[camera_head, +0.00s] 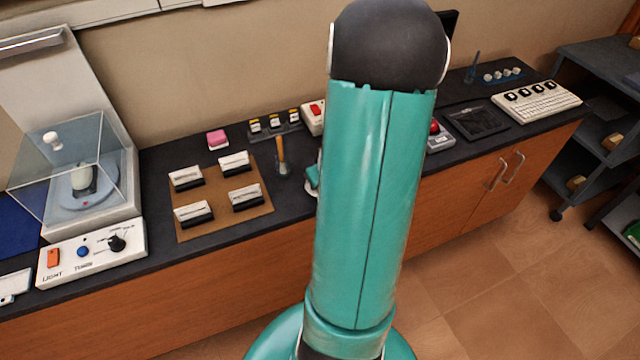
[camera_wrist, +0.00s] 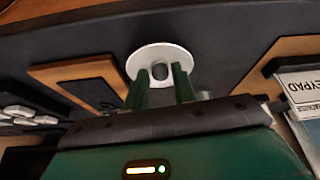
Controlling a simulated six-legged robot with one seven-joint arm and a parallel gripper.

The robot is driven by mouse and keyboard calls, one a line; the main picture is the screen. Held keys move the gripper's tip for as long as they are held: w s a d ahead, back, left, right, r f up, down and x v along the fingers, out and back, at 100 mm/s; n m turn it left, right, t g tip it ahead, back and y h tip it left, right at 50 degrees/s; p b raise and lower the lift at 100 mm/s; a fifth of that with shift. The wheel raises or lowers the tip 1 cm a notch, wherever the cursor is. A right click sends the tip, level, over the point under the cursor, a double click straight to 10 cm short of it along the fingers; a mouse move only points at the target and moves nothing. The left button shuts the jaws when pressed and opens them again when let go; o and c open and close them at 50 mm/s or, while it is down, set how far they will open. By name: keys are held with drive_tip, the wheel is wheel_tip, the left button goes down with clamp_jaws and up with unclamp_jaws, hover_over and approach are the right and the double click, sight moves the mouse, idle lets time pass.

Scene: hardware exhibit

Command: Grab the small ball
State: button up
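In the wrist view a small dark grey ball (camera_wrist: 160,71) sits at the middle of a round white disc (camera_wrist: 139,62). My gripper (camera_wrist: 161,78) has two green fingers, which stand apart and point at the disc. The ball shows between the fingertips, with a narrow gap to each side; I cannot tell how deep it lies between them. My gripper is open and holds nothing that I can see. In the head view my teal arm covers the middle of the counter, and I cannot make out the ball or disc there.
The dark counter (camera_head: 155,235) carries a brown board with several switches (camera_head: 183,220), a clear box (camera_head: 75,150), a control panel (camera_head: 92,252) and a white keyboard (camera_head: 537,103). In the wrist view a keypad box (camera_wrist: 299,90) stands right, and a brown board (camera_wrist: 85,70) lies left.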

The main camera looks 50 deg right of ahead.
clamp_jaws()
